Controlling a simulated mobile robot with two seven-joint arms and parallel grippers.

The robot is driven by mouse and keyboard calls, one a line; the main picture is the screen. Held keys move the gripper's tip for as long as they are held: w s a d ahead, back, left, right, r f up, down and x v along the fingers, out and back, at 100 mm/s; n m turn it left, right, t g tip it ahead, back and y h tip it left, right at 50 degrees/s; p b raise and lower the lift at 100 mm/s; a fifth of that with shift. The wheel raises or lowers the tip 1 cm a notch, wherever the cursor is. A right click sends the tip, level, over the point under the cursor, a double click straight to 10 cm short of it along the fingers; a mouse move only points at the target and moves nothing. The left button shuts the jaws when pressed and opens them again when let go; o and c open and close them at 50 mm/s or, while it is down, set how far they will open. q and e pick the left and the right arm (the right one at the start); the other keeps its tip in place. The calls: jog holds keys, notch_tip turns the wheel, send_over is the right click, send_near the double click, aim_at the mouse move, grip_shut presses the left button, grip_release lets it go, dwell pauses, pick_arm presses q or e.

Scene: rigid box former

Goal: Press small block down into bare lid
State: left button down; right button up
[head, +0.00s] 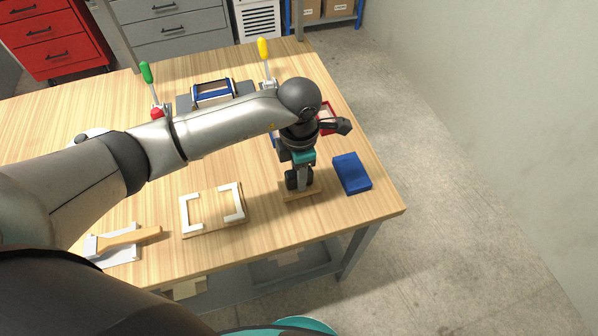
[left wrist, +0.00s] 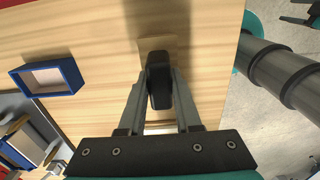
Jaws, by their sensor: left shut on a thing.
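My left gripper (head: 299,180) points down over the right part of the table. It is shut on a black upright handle, seen in the left wrist view (left wrist: 160,82) between the fingertips. Below it is a flat wooden block (head: 312,193), which I take as the small block; I cannot tell whether it touches the table. A blue open box with a pale inside (left wrist: 48,78) shows in the left wrist view, beyond the gripper; my arm mostly hides it in the head view. A blue slab-like piece (head: 352,173) lies right of the gripper. I cannot tell which is the bare lid. My right gripper is not seen.
A red tray (head: 331,112) lies behind my wrist. A fixture at the back holds a blue-edged box (head: 213,92) between green-handled (head: 147,72) and yellow-handled (head: 263,49) clamps. A board with white corner guides (head: 188,216) and a wood-handled tool (head: 135,238) lie nearer. The table's right edge is close.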

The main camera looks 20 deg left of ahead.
pick_arm(q)
jog(key=shift+r, duration=0.15)
jog(key=shift+r+p, duration=3.8)
jog(key=shift+r, duration=1.15)
jog(key=shift+s+f, duration=0.1)
jog(key=shift+f, duration=0.05)
